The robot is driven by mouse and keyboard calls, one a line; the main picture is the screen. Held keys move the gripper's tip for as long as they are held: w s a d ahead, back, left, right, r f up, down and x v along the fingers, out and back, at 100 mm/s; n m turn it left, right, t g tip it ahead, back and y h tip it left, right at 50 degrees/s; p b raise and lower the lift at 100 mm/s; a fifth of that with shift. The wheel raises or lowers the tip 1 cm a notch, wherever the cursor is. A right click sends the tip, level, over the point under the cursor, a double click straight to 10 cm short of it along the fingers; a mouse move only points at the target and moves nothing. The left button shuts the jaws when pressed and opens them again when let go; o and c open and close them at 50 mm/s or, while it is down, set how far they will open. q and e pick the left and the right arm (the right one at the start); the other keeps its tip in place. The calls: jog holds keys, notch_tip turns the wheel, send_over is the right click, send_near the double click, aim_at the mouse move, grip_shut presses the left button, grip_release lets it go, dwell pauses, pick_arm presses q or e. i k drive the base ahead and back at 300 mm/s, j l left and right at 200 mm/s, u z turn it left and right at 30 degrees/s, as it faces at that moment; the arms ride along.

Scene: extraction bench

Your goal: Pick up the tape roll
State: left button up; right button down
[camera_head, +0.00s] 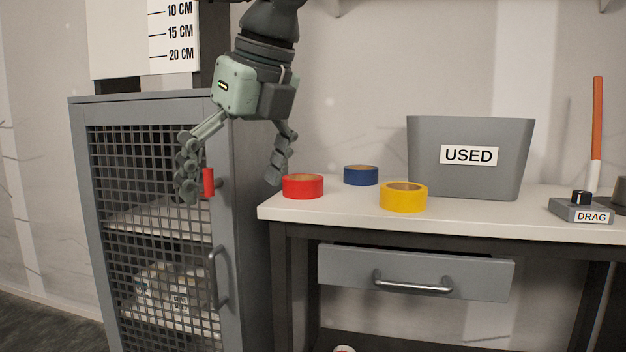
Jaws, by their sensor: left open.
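Three tape rolls lie flat on the white bench top: a red one (303,187) near the left end, a blue one (361,175) behind it, and a yellow one (403,198) nearer the front edge. My left gripper (232,192) points down with its fingers spread wide and nothing between them that it grips. It is left of the red roll, in front of the cabinet's right side, and its right finger is close to the bench's left end. My right gripper is not in view.
A grey bin marked USED (470,180) stands behind the rolls. A grey block marked DRAG (581,210) is at the right. A mesh-door cabinet (255,240) with a red knob (208,182) stands left of the bench (480,220). A drawer (340,268) is below the top.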

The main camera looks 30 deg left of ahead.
aim_at(296, 186)
jog(key=i+j, duration=0.2)
jog(key=i, duration=0.2)
jog(key=i+j, duration=0.15)
jog(key=i, duration=0.25)
jog(key=i+j, duration=0.2)
jog(key=i, duration=0.2)
